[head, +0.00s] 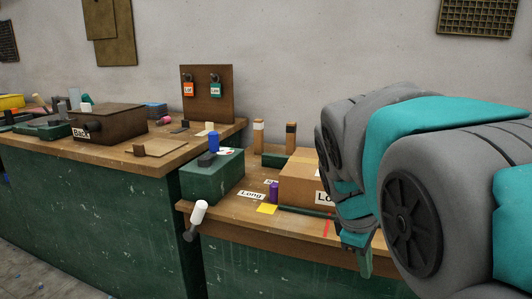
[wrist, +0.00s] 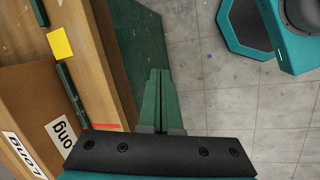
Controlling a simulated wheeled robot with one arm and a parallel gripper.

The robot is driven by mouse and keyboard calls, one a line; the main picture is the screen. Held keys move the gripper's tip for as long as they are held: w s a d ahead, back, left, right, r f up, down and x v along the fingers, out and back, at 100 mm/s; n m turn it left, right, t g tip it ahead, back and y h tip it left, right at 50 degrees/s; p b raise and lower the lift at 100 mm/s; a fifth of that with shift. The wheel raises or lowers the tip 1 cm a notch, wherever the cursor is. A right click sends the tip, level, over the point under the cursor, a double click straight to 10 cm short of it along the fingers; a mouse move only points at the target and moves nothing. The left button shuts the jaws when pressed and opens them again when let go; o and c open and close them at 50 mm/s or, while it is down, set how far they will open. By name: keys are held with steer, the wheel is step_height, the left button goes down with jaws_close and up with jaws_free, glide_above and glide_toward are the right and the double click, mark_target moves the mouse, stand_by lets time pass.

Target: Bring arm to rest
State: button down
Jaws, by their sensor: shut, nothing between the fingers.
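My gripper (head: 361,256) is at the front edge of the near workbench (head: 228,209), partly hidden by my own grey and teal arm. In the wrist view my gripper (wrist: 160,73) has its two green fingers together with nothing between them. The fingers point down past the bench edge, over the grey tiled floor (wrist: 205,95). My arm is bent across the right side of the head view.
A cardboard box (head: 303,180) labelled "Long" stands on the near bench beside my arm. A yellow square (head: 267,209), a purple cylinder (head: 273,191) and a green box (head: 212,180) are left of it. A white-and-dark handle (head: 198,215) juts out at the bench's front left.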

steer(key=s+a+f+m+g+y, duration=0.1)
steer(key=s+f+m, duration=0.4)
steer(key=s, duration=0.5)
steer(key=s+a+f+m+g+y, duration=0.2)
steer(key=s+f+m, duration=0.3)
steer(key=s+f, duration=0.3)
steer(key=s, duration=0.3)
steer(key=shift+s+a+f, duration=0.25)
steer(key=shift+a, duration=0.05)
